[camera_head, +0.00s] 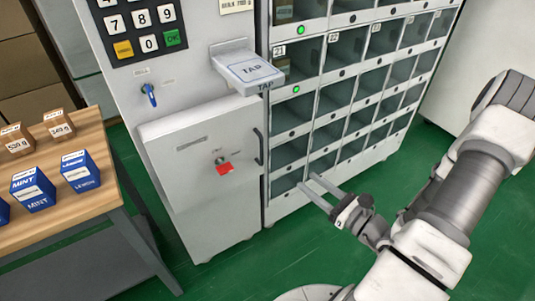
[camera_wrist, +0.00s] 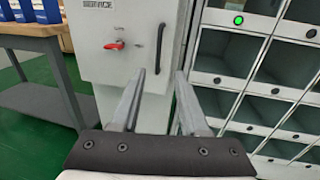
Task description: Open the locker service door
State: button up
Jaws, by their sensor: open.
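The service door (camera_head: 190,165) is a light grey panel on the lower front of the machine and looks closed. It carries a red handle (camera_head: 223,168) near its middle and a dark vertical pull bar (camera_head: 259,147) by its right edge. In the wrist view the red handle (camera_wrist: 114,45) sits upper left and the pull bar (camera_wrist: 160,50) is upright above the fingers. My gripper (camera_head: 311,190) is open and empty, to the right of and below the door, apart from it. Its two fingers also show in the wrist view (camera_wrist: 159,78).
A locker grid (camera_head: 330,125) stands right of the door, with two green lights lit. A TAP reader (camera_head: 250,70) juts out above the door, beside a keypad (camera_head: 140,30). A wooden table (camera_head: 85,190) with several small boxes stands left. Green floor in front is clear.

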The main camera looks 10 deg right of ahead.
jog(key=b+x, duration=0.2)
jog(key=x, duration=1.4)
jog(key=shift+w+a, duration=0.2)
jog(key=shift+w, duration=0.05)
jog(key=shift+c, duration=0.2)
grip_shut()
dwell(0.5)
